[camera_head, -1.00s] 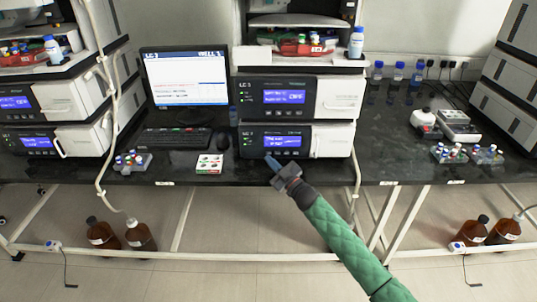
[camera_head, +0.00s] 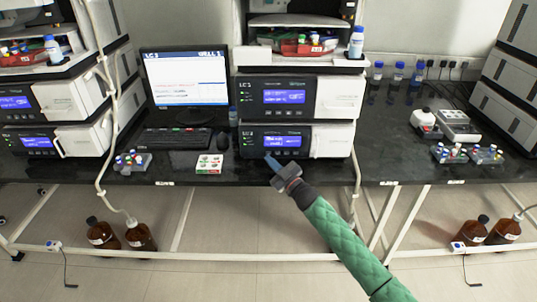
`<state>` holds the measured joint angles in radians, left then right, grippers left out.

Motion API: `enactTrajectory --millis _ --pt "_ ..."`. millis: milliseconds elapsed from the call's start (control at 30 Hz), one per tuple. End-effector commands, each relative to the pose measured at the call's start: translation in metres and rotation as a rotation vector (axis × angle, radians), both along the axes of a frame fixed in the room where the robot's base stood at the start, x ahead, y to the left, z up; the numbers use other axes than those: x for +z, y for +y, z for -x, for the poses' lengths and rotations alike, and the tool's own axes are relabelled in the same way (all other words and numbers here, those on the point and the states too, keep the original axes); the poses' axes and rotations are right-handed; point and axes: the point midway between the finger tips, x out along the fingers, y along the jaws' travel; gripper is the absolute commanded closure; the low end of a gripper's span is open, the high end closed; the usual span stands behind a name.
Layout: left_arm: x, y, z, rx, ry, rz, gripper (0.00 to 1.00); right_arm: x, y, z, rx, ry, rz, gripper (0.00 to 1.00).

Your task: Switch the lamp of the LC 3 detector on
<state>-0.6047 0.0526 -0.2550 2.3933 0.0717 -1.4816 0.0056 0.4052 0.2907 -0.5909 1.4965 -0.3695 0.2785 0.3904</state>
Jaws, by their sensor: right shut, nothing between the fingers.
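The LC 3 column stack stands at the back middle of the bench. Its upper unit (camera_head: 321,96), labelled LC 3, has a lit blue display (camera_head: 284,97), a white right-hand cover and small green lights at its left. The lower unit (camera_head: 333,140), also labelled LC 3, has a lit blue display (camera_head: 283,142) with a row of small buttons under it. The small display text is too blurred to read surely. My right gripper (camera_head: 271,161) is shut and empty, its blue fingertips just in front of and below the lower unit's front. My left gripper is not in view.
A monitor (camera_head: 187,75), keyboard (camera_head: 176,138) and mouse (camera_head: 222,141) stand left of the stack. A white box (camera_head: 209,164) lies near the bench's front edge. Vial racks (camera_head: 131,162) and a similar stack are farther left.

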Motion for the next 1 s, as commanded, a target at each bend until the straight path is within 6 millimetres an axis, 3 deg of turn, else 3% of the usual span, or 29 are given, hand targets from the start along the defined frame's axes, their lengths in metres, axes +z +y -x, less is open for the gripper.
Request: enactTrajectory --millis 1000 --pt "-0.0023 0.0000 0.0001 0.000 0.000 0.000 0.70 0.0004 0.0002 -0.0110 0.000 0.000 0.000 1.00"
